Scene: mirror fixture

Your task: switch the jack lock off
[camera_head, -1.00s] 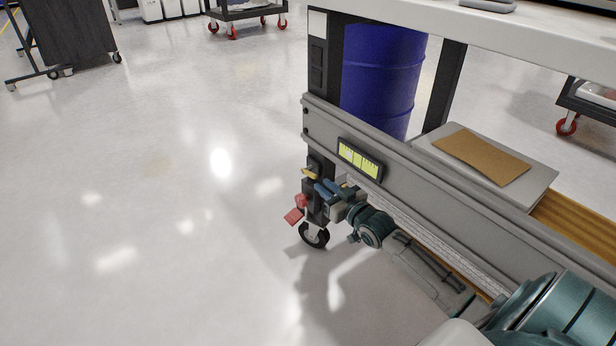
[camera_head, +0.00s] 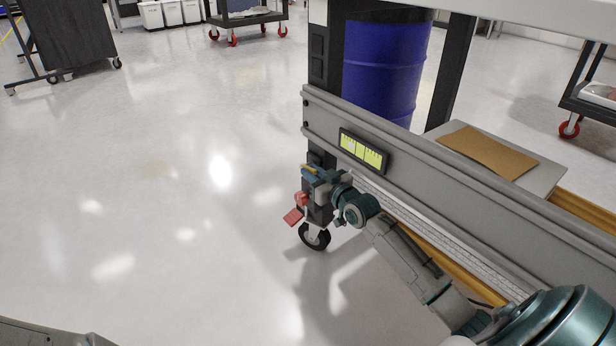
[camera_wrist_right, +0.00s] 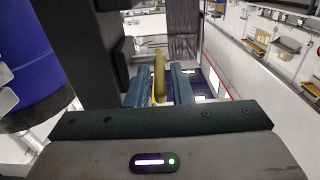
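The jack lock appears as a small yellow lever (camera_head: 309,169) on the dark leg at the near left end of the grey frame. In the right wrist view the yellow lever (camera_wrist_right: 159,76) stands upright between the fingers. My right gripper (camera_head: 313,173) has its blue fingers at the lever, with the arm coming in from the lower right. In the right wrist view the right gripper (camera_wrist_right: 159,88) is open around the lever, with narrow gaps visible at the sides. Its tip partly covers the lever in the head view. My left gripper is not in view.
A red pedal (camera_head: 293,216) and a black caster (camera_head: 314,236) sit below the lever. The grey beam (camera_head: 440,185) with a yellow-green level panel (camera_head: 362,151) runs right, close above my arm. A blue barrel (camera_head: 385,70) stands behind. The floor at left is clear.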

